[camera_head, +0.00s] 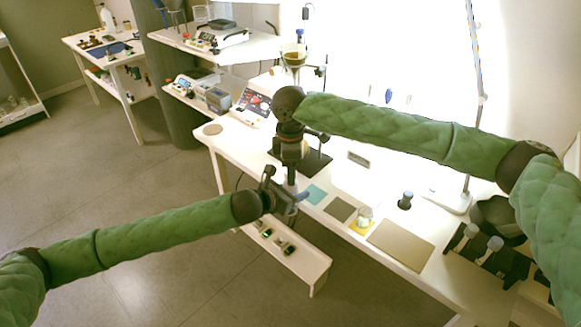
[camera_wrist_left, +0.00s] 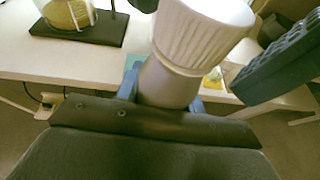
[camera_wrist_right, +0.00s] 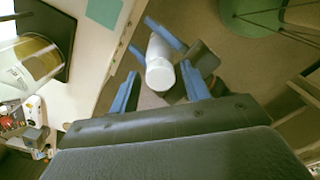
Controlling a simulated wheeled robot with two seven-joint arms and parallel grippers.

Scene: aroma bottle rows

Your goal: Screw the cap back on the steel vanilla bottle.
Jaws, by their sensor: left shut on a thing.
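My left gripper (camera_head: 290,197) is shut on the steel vanilla bottle, off the table's front edge. In the left wrist view the bottle (camera_wrist_left: 166,86) stands tilted between blue fingers, with a wide whitish ribbed cap (camera_wrist_left: 205,35) at its top. The cap appears seated on the bottle; how tight it is cannot be told. In the right wrist view the white cap end (camera_wrist_right: 160,75) points toward my right gripper (camera_wrist_right: 160,90). The right gripper's blue fingers are apart, one on each side of that end, without visible contact.
The table holds a teal mat (camera_head: 315,194), a grey mat (camera_head: 340,208), a tan mat (camera_head: 400,245) and a small jar (camera_head: 363,214). A dark bottle (camera_head: 405,200) stands behind. A black rack (camera_head: 487,258) with bottles is at right. A glass funnel (camera_head: 293,55) is at the back.

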